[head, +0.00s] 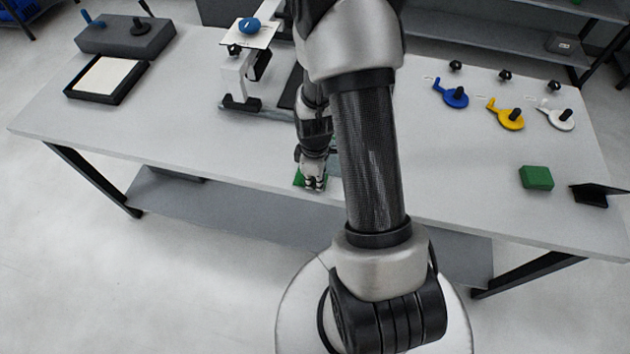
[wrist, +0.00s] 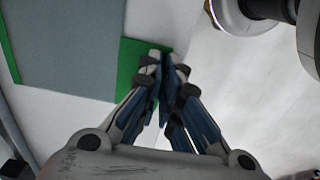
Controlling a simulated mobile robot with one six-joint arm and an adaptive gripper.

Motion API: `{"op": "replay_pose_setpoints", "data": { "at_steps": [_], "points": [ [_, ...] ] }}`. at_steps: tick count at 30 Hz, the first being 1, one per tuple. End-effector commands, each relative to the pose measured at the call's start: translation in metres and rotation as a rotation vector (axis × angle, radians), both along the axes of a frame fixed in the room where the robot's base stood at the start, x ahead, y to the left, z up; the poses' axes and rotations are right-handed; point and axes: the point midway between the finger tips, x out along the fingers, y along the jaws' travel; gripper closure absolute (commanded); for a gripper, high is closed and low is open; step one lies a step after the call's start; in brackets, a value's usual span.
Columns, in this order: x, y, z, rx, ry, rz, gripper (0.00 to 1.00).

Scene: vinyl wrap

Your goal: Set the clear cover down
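My gripper (head: 313,186) is low over the front of the table, beside a green patch (head: 299,179). In the wrist view its fingers (wrist: 166,62) converge to nearly touching tips. The tips overlap the right part of a green piece (wrist: 130,62); I cannot tell whether they touch it, and I see nothing clearly held between them. A grey-blue panel (wrist: 70,45) with a green left edge lies to the upper left in the wrist view. I cannot make out the clear cover for certain. My arm hides the middle of the table in the head view.
A stand with a white plate (head: 262,38) and blue knob is behind my gripper. A shallow black-framed tray (head: 120,94) and dark grey block (head: 160,36) are at left. Blue (head: 455,98), yellow (head: 511,120) and white (head: 561,120) handled pieces and a green block (head: 536,178) are at right.

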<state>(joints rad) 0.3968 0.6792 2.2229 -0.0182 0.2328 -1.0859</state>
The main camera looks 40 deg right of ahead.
Motion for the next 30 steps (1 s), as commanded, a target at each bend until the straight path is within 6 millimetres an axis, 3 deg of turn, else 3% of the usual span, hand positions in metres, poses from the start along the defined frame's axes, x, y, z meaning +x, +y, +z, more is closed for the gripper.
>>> {"op": "replay_pose_setpoints", "data": {
  "at_steps": [9, 19, 30],
  "points": [
    [0.0006, -0.0003, -0.0026, -0.001, -0.002, 0.0, 1.0],
    [0.0006, -0.0003, -0.0015, -0.001, -0.002, 0.0, 0.75],
    [0.0007, -0.0003, 0.0021, -0.001, -0.002, 0.0, 0.75]
  ]
}}
